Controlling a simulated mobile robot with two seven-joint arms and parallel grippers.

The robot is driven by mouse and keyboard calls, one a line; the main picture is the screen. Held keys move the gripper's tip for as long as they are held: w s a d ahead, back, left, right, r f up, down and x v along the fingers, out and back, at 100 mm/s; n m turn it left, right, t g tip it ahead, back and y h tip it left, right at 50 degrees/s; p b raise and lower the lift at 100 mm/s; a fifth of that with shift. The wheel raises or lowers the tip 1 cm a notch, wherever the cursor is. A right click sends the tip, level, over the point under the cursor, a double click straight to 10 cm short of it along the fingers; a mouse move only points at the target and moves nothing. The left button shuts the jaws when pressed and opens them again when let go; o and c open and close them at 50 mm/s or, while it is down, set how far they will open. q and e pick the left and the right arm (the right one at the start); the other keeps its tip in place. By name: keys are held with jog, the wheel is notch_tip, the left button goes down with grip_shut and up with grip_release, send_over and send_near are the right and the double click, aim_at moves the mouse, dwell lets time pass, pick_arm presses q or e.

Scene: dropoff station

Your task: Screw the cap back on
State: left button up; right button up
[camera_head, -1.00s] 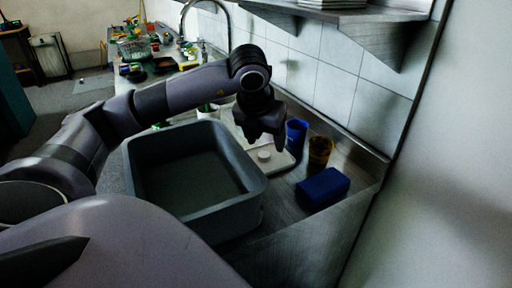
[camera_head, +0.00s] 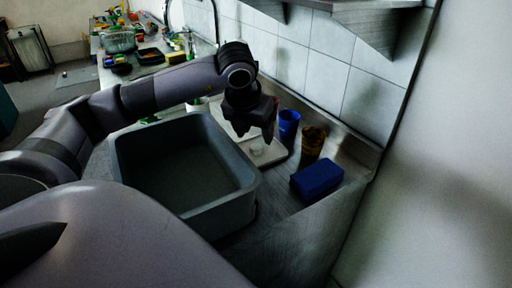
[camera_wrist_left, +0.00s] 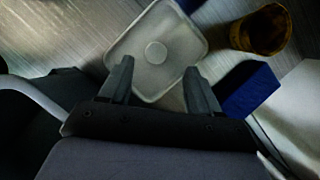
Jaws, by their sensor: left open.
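A small round white cap (camera_head: 257,151) lies on a pale shallow tray (camera_head: 276,155) on the metal counter. In the left wrist view the cap (camera_wrist_left: 156,53) sits near the middle of the tray (camera_wrist_left: 187,38). An open-looking amber-brown jar (camera_head: 313,142) stands upright right of the tray; it also shows in the wrist view (camera_wrist_left: 266,29). My left gripper (camera_head: 254,137) points down above the tray near the cap. In the wrist view its fingers (camera_wrist_left: 157,68) are spread apart with nothing between them. The height above the cap is hard to judge. My right gripper is out of view.
A blue cup (camera_head: 289,122) stands behind the tray, left of the jar. A blue box (camera_head: 317,178) lies in front of the jar. A large grey bin (camera_head: 240,210) stands left of them. A tiled wall (camera_head: 330,75) and metal shelf (camera_head: 360,8) bound the back.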

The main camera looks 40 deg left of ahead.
aim_at(256, 147)
pick_arm(q)
jog(key=x, duration=0.3)
jog(key=p+x, duration=0.1)
jog(key=x, duration=0.1)
jog(key=shift+s+a+f, duration=0.1)
jog(key=shift+s+a, duration=0.05)
jog(key=shift+a, duration=0.1)
jog(key=c, duration=1.1)
